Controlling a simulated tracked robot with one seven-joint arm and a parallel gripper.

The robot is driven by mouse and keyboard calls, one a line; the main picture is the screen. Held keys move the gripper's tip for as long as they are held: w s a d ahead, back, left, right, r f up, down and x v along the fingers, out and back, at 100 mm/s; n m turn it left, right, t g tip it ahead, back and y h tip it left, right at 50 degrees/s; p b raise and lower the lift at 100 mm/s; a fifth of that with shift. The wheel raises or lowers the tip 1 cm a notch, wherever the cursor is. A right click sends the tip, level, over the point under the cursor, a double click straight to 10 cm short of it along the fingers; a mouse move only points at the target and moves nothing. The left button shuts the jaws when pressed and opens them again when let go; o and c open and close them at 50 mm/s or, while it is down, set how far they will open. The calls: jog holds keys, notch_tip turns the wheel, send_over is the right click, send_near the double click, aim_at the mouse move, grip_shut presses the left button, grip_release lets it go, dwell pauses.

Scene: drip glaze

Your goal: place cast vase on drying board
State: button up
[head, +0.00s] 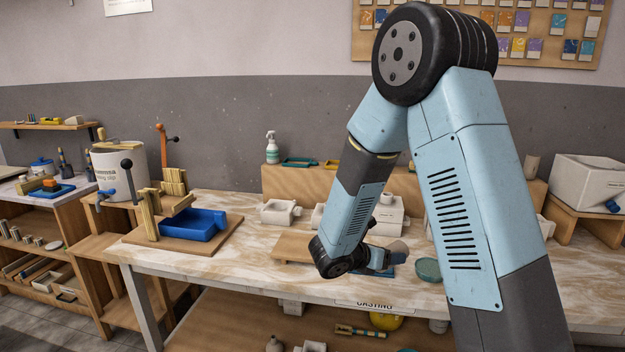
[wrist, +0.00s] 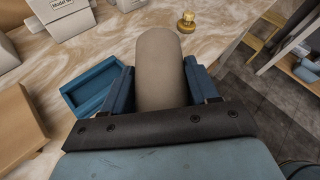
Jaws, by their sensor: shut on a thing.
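My gripper (wrist: 160,78) is shut on the cast vase (wrist: 158,60), a plain beige, rounded cylinder, with one blue finger on each side of it. In the head view my gripper (head: 381,260) is low over the casting table, partly hidden by my own arm, and the vase (head: 398,249) shows only as a small grey-beige shape at its tip. A flat light wooden board (head: 291,247), which looks like the drying board, lies on the table to the left of my gripper. Its edge also shows at the left of the wrist view (wrist: 17,122). The vase is apart from the board.
A blue tray (wrist: 92,92) lies just left of my gripper. White plaster moulds (head: 280,212) stand behind the board. A green disc (head: 428,269) lies to the right. A brass-coloured object (wrist: 187,22) sits near the table edge. A blue basin (head: 193,225) stands farther left.

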jog(key=w+d+n+t+y, duration=0.2)
jog(key=w+n+t+y, duration=0.1)
jog(key=w, duration=0.4)
jog(key=w+d+f+n+t+y, duration=0.1)
jog(key=w+n+t+y, duration=0.1)
jog(key=w+n+y, duration=0.2)
jog(key=shift+w+d+f+n+t+y, duration=0.3)
jog(key=shift+w+d+n+t, duration=0.15)
jog(key=shift+w, duration=1)
jog(key=shift+a, duration=0.1)
